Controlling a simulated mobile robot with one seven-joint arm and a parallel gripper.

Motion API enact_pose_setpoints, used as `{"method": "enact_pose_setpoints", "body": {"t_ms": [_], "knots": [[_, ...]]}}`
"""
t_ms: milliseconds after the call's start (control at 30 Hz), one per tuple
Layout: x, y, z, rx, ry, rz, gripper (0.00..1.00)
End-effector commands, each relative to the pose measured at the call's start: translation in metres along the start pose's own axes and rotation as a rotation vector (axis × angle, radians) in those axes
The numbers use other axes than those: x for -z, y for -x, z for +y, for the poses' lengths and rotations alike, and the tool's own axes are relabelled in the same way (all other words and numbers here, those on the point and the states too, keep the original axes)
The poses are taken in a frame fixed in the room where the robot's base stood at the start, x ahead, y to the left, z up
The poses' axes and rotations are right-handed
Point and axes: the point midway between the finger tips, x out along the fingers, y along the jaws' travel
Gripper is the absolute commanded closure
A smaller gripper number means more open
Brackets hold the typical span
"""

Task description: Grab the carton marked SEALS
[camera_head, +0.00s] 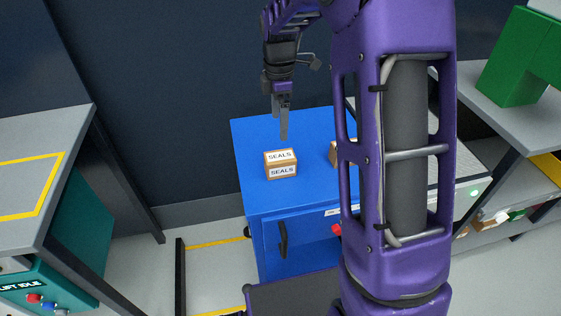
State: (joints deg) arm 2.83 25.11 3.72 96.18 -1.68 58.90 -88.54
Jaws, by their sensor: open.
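The carton marked SEALS (281,170) is a small brown box with white labels on its top and front. It sits on the blue cabinet's top (250,150), left of the middle. My gripper (284,130) is above and behind the carton, pointing down, apart from it. I see the gripper nearly edge-on. It is open and holds nothing that I can see.
A second brown carton (334,153) stands to the right on the cabinet, mostly hidden by my purple arm. A grey table (25,150) with a yellow outline is at left. Grey shelving (490,110) with a green block (515,70) is at right.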

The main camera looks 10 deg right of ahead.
Motion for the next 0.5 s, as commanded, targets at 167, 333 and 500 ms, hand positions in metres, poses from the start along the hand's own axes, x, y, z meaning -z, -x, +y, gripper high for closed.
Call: {"method": "enact_pose_setpoints", "body": {"t_ms": [167,333,500], "knots": [[0.0,-0.043,-0.001,0.005,0.0,-0.001,0.0],[0.0,-0.075,0.0,0.002,0.001,-0.001,0.0],[-0.001,-0.089,0.0,-0.002,0.0,-0.002,0.0]]}}
